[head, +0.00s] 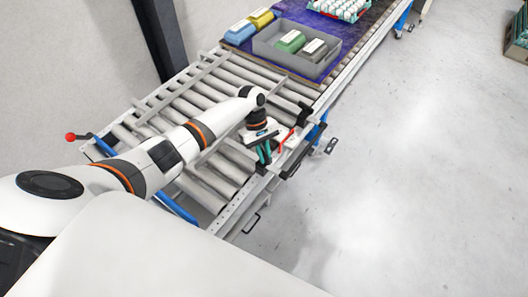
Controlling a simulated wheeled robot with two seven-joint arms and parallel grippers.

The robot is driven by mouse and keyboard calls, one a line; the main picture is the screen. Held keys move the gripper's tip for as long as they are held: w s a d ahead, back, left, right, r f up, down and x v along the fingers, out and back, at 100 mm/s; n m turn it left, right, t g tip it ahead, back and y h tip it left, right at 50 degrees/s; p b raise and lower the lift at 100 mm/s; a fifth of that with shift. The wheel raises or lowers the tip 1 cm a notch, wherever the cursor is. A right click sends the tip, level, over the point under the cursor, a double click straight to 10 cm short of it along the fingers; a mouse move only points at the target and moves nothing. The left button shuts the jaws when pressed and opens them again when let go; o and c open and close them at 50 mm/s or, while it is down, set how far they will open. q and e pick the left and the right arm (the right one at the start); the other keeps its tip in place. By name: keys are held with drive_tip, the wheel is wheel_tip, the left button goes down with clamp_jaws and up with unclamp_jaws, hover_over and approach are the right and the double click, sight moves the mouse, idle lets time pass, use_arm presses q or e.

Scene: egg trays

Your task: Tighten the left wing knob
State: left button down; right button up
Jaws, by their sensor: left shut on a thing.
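My left gripper (263,154) reaches down to the near-right rail of the roller conveyor (229,205). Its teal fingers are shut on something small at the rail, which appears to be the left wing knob. The knob is mostly hidden by the fingers and too small to make out. A red part (286,137) stands just right of the gripper, beside a pale plate. My right gripper is not in view.
A grey bin (268,50) with green and grey boxes stands on a blue mat farther up the conveyor, beside blue and yellow boxes. A white egg tray (340,9) lies beyond. A red-ended lever (71,136) sticks out left.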

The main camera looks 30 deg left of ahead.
use_arm(q)
drive_tip(key=m+g+y, duration=0.1)
drive_tip(key=m, duration=0.2)
drive_tip(key=shift+m, duration=0.4)
drive_tip(key=m+y, duration=0.1)
drive_tip(key=m, duration=0.2)
drive_tip(key=shift+m+g, duration=0.3)
drive_tip(key=shift+g, duration=0.1)
drive_tip(key=m+y, duration=0.1)
drive_tip(key=m, duration=0.2)
drive_tip(key=m+y+p, duration=0.1)
drive_tip(key=m, duration=0.1)
drive_tip(key=shift+m+y, duration=0.3)
drive_tip(key=shift+m, duration=0.1)
drive_tip(key=c, duration=1.4)
unclamp_jaws()
drive_tip(key=shift+c, duration=0.2)
